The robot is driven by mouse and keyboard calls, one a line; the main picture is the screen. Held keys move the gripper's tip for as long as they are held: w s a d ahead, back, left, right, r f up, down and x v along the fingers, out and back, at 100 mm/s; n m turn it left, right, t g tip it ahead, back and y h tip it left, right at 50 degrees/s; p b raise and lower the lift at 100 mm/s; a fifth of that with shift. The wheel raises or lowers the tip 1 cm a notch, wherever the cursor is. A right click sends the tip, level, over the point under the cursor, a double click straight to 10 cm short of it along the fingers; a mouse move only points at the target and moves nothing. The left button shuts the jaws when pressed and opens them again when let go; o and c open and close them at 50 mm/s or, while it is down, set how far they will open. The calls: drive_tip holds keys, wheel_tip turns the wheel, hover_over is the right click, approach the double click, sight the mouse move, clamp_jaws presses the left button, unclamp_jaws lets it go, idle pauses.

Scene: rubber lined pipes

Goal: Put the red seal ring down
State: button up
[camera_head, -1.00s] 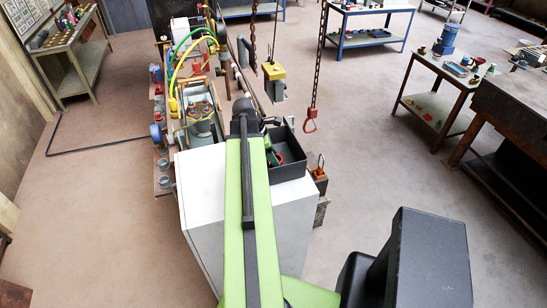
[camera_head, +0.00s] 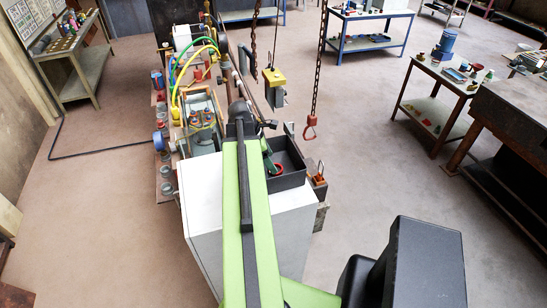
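A small red ring-like thing (camera_head: 278,168), likely the red seal ring, lies inside a black open bin (camera_head: 290,181) just right of my green arm. A green thing (camera_head: 270,156) is beside it in the bin, partly hidden by the arm. The bin sits at the right edge of a white cabinet top (camera_head: 199,185). My gripper is at the far end of my arm, near the bin's back left corner. It is small, dark and largely hidden by the arm, so its fingers and any hold are unclear.
A bench with yellow and green hoses (camera_head: 190,62) runs behind the cabinet. A yellow hoist pendant (camera_head: 273,76) and a red chain hook (camera_head: 310,132) hang behind the bin. A block with an orange-red top (camera_head: 318,179) stands right of the bin.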

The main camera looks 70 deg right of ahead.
drive_tip(key=p+v, duration=0.6)
drive_tip(key=v, duration=0.2)
drive_tip(key=shift+r, duration=0.2)
drive_tip(key=w+a+f+m+t, duration=0.1)
drive_tip(key=w+a+m+t, duration=0.15)
drive_tip(key=w+a, duration=1.85)
drive_tip(key=w+a+m, duration=0.1)
drive_tip(key=w+a, duration=0.2)
drive_tip(key=a, duration=0.7)
drive_tip(key=w+a+m+t+y, duration=0.1)
drive_tip(key=w+a, duration=0.2)
drive_tip(key=a, duration=0.8)
drive_tip(key=w+a+m+y, duration=0.1)
drive_tip(key=w+a+m, duration=0.1)
drive_tip(key=a, duration=0.9)
drive_tip(key=shift+w+a+f, duration=0.2)
drive_tip(key=shift+w+f, duration=0.2)
drive_tip(key=shift+w, duration=0.3)
drive_tip(key=shift+t, duration=0.25)
